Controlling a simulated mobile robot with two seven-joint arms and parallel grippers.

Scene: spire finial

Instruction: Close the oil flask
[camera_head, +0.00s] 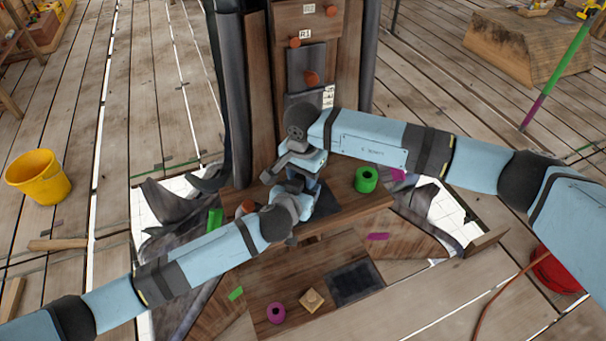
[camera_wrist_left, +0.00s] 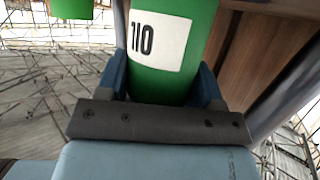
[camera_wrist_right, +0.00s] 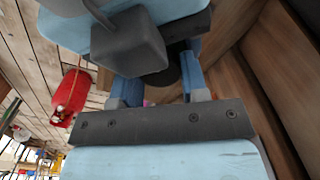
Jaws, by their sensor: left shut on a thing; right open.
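The oil flask (camera_wrist_left: 160,80) is a green cylinder with a white label whose letters look upside down in the left wrist view. My left gripper (camera_wrist_left: 163,92) is shut on it, a finger at each side. In the head view my left gripper (camera_head: 305,197) is over the wooden ledge, and the arms hide the flask. My right gripper (camera_head: 300,166) is close above it. In the right wrist view my right gripper (camera_wrist_right: 160,90) is open, with parts of my left arm close in front. I cannot make out the flask's mouth or a stopper.
A green hollow cylinder (camera_head: 367,180) stands on the ledge (camera_head: 345,207) to the right. A green piece (camera_head: 215,218) is at the left end. Below lie a magenta ring (camera_head: 276,313), a wooden block (camera_head: 312,300) and a dark panel (camera_head: 354,283). The wooden tower (camera_head: 262,90) rises behind.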

